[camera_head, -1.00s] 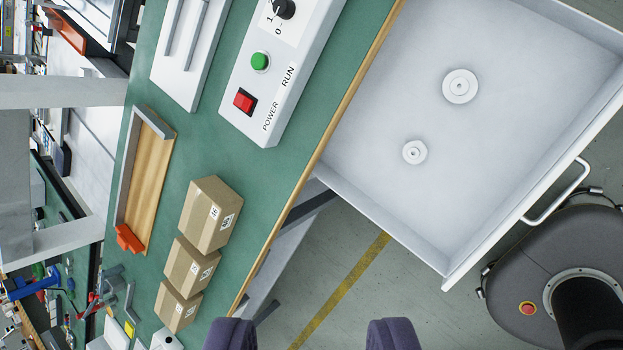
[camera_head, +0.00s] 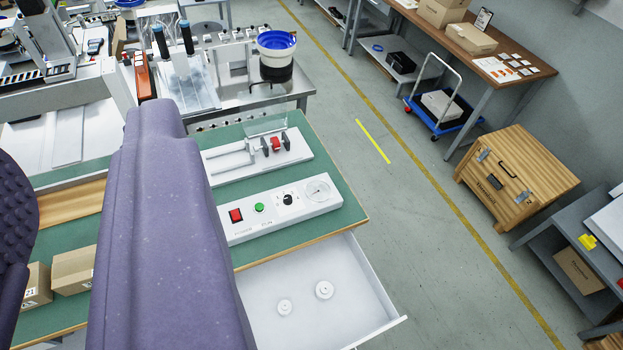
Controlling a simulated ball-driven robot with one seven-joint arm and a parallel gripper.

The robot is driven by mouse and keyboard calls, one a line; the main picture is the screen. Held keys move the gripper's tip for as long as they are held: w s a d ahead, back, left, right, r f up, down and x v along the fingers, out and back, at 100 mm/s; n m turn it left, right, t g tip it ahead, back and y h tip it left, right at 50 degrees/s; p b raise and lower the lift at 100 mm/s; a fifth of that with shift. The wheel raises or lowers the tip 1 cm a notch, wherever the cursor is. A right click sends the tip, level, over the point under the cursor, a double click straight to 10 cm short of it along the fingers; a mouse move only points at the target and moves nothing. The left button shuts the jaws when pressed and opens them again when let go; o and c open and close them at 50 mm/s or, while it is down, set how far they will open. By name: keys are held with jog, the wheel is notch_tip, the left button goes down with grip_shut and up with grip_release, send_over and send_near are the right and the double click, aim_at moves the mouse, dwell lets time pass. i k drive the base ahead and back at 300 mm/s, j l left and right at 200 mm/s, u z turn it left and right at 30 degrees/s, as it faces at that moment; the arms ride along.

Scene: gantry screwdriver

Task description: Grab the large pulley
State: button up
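The large pulley (camera_head: 324,290), a white disc with a centre hub, lies in the open drawer (camera_head: 275,332) below the green bench. A smaller white pulley (camera_head: 285,306) lies to its left, apart from it. My gripper (camera_head: 75,140) shows as two big purple fingers very close to the camera at the left. The fingers stand apart with nothing held between them. The right finger hides part of the bench and the drawer's left side. The gripper is left of the pulleys in the picture and not touching them.
The control box (camera_head: 280,208) with red and green buttons sits on the green bench (camera_head: 335,170) above the drawer. Cardboard boxes (camera_head: 73,270) stand at the left. A wooden crate (camera_head: 515,180) and a blue trolley (camera_head: 445,108) stand across the open floor.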

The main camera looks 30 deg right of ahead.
aim_at(324, 291)
jog(key=j+z, duration=0.1)
jog(key=z, duration=0.6)
jog(key=j+z, duration=0.15)
jog(key=z, duration=0.2)
jog(key=k+j+z, duration=0.65)
jog(key=j+z, duration=0.2)
jog(key=k+j, duration=0.45)
jog(key=u, duration=0.25)
jog(key=i+l, duration=0.1)
jog(key=i, duration=0.4)
jog(key=i+l+u, duration=0.15)
jog(key=i, duration=0.35)
jog(key=i+l, duration=0.15)
jog(key=i, duration=0.3)
jog(key=j+u, duration=0.05)
